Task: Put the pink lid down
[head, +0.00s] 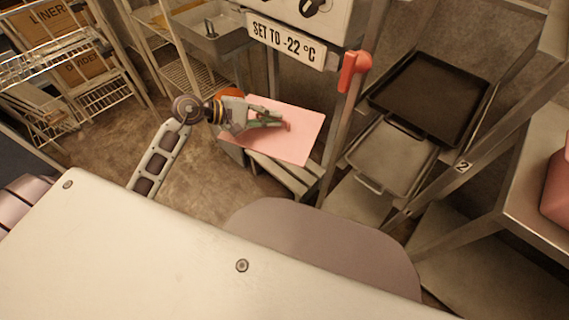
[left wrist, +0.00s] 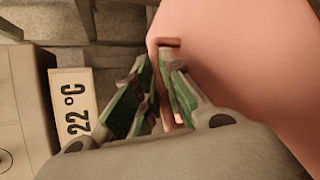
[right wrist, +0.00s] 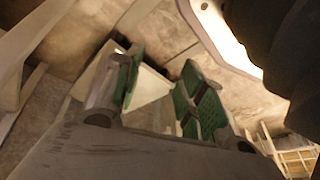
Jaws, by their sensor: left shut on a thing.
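The pink lid (head: 300,145) is a flat rectangular panel in the middle of the head view, over a low grey slatted stand (head: 283,176). I cannot tell whether it touches the stand. My left gripper (head: 277,120) reaches in from the left over the lid and is shut on its small raised grip (head: 287,125). In the left wrist view the lid (left wrist: 245,50) fills the upper right, with its pink grip (left wrist: 174,100) between the green-padded fingers. My right gripper (right wrist: 158,80) shows only in the right wrist view. Its fingers are apart and nothing is held between them.
A "SET TO -22 °C" sign (head: 286,40) and a red handle (head: 353,70) are just beyond the lid. Dark and grey trays (head: 392,155) sit on a rack to the right. A pink container (head: 558,190) stands on the far-right table (head: 530,195). Wire shelves (head: 65,55) stand left.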

